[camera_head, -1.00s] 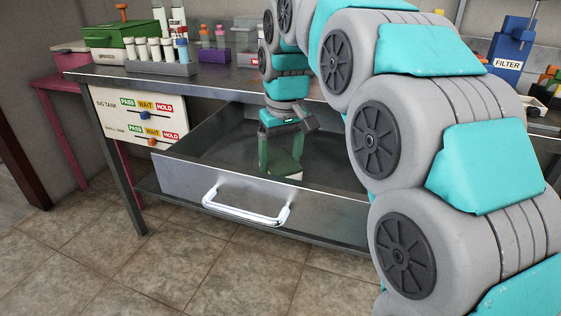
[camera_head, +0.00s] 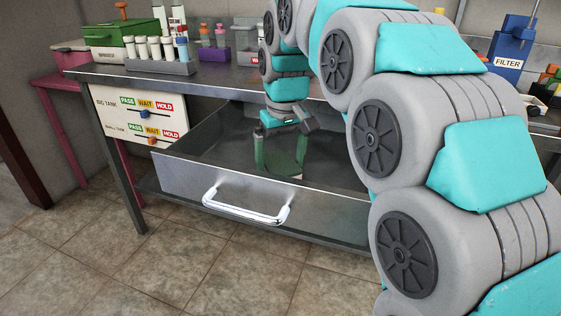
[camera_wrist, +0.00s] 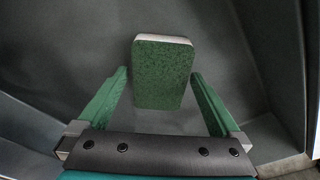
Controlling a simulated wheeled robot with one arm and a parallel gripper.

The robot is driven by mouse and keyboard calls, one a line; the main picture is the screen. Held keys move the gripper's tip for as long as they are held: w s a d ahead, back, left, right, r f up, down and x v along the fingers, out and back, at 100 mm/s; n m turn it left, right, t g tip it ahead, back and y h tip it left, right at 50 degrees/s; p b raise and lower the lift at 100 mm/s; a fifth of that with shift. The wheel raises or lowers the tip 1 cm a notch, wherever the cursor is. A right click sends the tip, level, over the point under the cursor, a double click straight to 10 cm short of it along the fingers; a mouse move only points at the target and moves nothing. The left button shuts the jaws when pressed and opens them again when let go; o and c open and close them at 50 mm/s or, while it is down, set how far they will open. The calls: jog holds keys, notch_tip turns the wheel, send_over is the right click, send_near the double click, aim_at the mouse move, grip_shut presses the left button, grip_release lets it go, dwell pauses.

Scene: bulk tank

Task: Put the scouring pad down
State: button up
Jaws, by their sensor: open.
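The scouring pad (camera_wrist: 162,75) is a green, speckled block with a pale edge at its far end. In the wrist view it lies on the grey floor of the open metal drawer (camera_head: 240,184), between and slightly beyond my green fingers. My gripper (camera_head: 281,160) reaches down into the drawer. Its fingers are open, with a visible gap on each side of the pad in the wrist view. In the head view the pad is small and partly hidden by the fingers, so its outline there is hard to tell.
The drawer's walls stand around my gripper, with a silver handle (camera_head: 246,208) on its front. Above is the metal bench (camera_head: 215,76), with a grey vial rack (camera_head: 160,67), a green box (camera_head: 108,36) and a blue FILTER unit (camera_head: 508,50). The drawer floor left of my gripper is clear.

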aim_at(284, 167)
notch_tip(284, 167, up, 12)
jog(key=s+p, duration=0.1)
jog(key=shift+s+d+p, duration=0.15)
jog(key=shift+d+p, duration=0.15)
jog(key=shift+f, duration=0.1)
dwell(0.4)
